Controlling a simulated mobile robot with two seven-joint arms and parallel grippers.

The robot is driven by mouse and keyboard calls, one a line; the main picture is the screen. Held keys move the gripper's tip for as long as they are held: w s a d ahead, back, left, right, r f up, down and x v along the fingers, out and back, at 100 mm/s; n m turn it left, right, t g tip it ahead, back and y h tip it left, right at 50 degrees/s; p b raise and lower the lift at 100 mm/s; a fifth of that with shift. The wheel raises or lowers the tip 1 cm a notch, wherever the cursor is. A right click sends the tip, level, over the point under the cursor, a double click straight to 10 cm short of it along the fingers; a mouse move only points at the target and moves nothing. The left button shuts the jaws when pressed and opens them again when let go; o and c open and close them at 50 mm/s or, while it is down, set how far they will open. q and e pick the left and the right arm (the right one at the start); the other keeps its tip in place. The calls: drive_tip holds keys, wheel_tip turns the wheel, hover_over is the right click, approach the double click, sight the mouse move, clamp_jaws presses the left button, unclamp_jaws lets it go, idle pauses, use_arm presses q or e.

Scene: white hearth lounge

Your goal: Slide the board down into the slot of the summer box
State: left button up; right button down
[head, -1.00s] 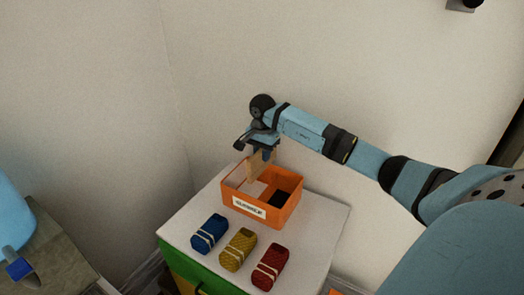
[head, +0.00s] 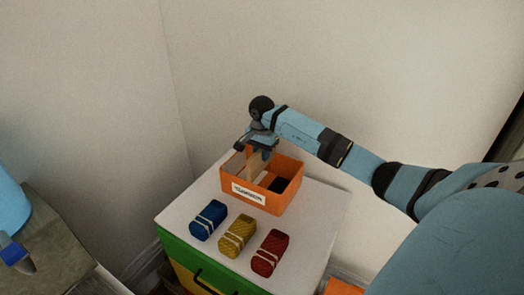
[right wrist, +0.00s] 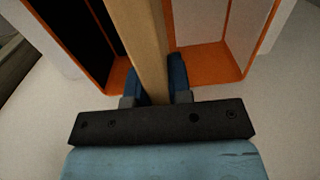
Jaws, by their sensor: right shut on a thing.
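The orange summer box (head: 283,205) stands on the white cabinet top with a white label on its front, too small to read surely. My right gripper (head: 262,146) is shut on the thin wooden board (head: 257,166) above the box. The board stands upright, its lower part inside the box between a pale side and a dark side. In the right wrist view the board (right wrist: 142,40) runs between the blue fingers (right wrist: 159,80), with box walls (right wrist: 210,65) on both sides. Its lower edge and the slot are hidden. My left gripper (head: 14,254) shows at the left edge, its jaws unclear.
Blue (head: 208,220), yellow (head: 238,236) and red (head: 270,253) banded bundles lie in a row in front of the box. The white cabinet top (head: 318,215) is clear to the right. A wall rises close behind. A grey surface (head: 55,240) lies at lower left.

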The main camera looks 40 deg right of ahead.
sight(262, 168)
drive_tip(key=shift+f+b, duration=2.05)
drive_tip(key=shift+f, duration=1.35)
drive_tip(key=shift+f+b, duration=0.7)
drive_tip(key=shift+f, duration=0.35)
drive_tip(key=c, duration=1)
unclamp_jaws()
drive_tip(key=shift+o, duration=0.2)
wheel_tip(262, 168, up, 14)
drive_tip(key=shift+f+b, duration=0.1)
drive_tip(key=shift+b, duration=0.3)
